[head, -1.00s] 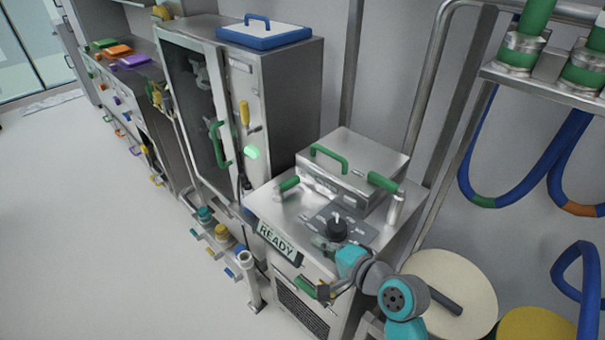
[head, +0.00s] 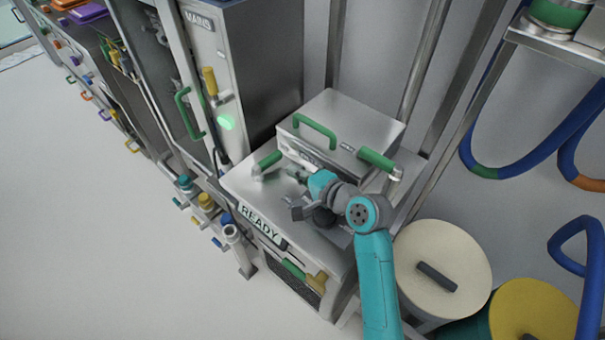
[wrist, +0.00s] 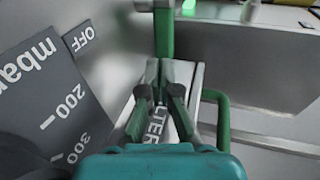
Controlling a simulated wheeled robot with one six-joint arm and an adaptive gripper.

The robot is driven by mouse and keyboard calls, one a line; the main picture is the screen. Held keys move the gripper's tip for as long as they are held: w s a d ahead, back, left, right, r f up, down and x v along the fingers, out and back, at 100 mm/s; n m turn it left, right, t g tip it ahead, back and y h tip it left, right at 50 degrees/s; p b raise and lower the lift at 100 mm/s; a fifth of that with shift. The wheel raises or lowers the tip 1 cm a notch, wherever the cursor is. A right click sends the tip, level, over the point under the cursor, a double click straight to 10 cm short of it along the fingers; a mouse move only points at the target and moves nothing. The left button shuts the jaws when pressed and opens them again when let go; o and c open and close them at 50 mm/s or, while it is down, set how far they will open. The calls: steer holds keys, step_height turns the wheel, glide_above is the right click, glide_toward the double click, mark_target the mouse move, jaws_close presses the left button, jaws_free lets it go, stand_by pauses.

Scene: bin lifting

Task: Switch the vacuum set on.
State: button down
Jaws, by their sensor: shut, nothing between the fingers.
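The vacuum set is a steel cabinet (head: 235,182) with a READY sign (head: 260,225) on its front edge. A lever with a green grip (head: 267,160) stands at the left of its top; a similar green lever (head: 376,159) is at the right. In the wrist view a green grip (wrist: 165,35) lies just ahead of my fingertips, and I cannot tell if they touch. My gripper (head: 291,172) is shut and empty, low over the top beside the filter box (head: 345,135). The wrist view shows my fingers (wrist: 160,75), the OFF mark (wrist: 83,39) and the mbar dial plate (wrist: 45,100). The black knob (head: 325,217) is partly hidden by my arm.
A tall MAINS cabinet (head: 265,80) with a lit green lamp (head: 227,122) stands behind left. A cream round lid (head: 450,255) and a yellow one (head: 545,315) lie at the right. Blue hoses (head: 500,165) hang at the right. The floor at left is clear.

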mark_target(276, 159)
steer(key=x, duration=0.5)
steer(key=shift+a, duration=0.1)
steer(key=shift+w, duration=0.1)
steer(key=shift+w+a, duration=0.4)
steer(key=shift+w, duration=0.1)
steer(key=shift+d+r, duration=0.1)
steer(key=shift+r, duration=0.05)
